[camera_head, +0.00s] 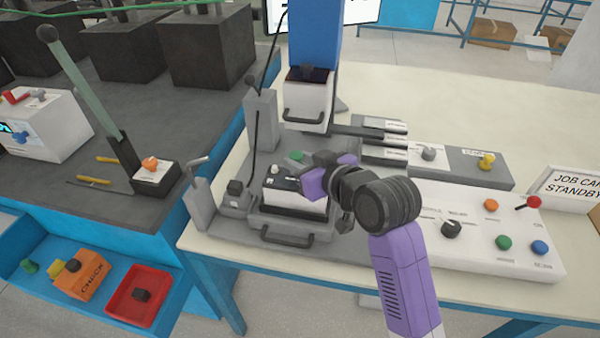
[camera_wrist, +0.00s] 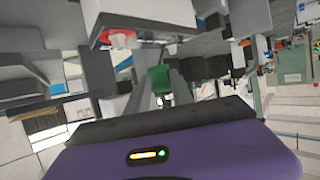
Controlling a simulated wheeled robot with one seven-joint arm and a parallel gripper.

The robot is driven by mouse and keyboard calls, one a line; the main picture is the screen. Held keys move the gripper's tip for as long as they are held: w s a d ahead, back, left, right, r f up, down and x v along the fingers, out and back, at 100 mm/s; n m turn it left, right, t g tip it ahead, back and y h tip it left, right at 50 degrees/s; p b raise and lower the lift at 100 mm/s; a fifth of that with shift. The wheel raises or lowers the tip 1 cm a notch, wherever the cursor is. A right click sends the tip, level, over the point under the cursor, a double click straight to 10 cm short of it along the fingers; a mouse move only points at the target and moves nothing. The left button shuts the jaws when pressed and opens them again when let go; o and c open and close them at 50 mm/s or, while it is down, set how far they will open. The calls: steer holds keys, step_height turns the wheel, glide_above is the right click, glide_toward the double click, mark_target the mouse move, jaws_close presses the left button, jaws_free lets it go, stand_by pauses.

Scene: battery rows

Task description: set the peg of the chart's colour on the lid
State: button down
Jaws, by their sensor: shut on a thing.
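My gripper (camera_head: 312,165), on the purple and black arm, is over the middle of the grey fixture on the table. It is shut on a green peg (camera_wrist: 158,77), seen between the grey fingers in the wrist view; green also shows just left of the gripper in the head view (camera_head: 296,156). Below and left of the gripper is a white battery box with a black lid (camera_head: 285,181). A small white knob or terminal (camera_head: 275,170) stands on that lid. I cannot tell whether the peg touches anything. A colour chart is not clearly visible.
A blue press column with a white head (camera_head: 306,112) stands behind the gripper. A white button panel (camera_head: 480,250) lies to the right. A blue tray (camera_head: 55,305) at lower left holds green (camera_head: 28,267) and yellow (camera_head: 57,268) pieces, an orange box (camera_head: 84,275) and a red dish (camera_head: 120,311).

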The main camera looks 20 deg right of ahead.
steer(key=shift+f, duration=1.65)
steer(key=shift+f, duration=0.1)
steer(key=c, duration=1.1)
jaws_free()
steer(key=shift+s+r, duration=0.2)
steer(key=v, duration=1.1)
steer(key=shift+s+r, duration=0.15)
steer(key=shift+s, duration=0.1)
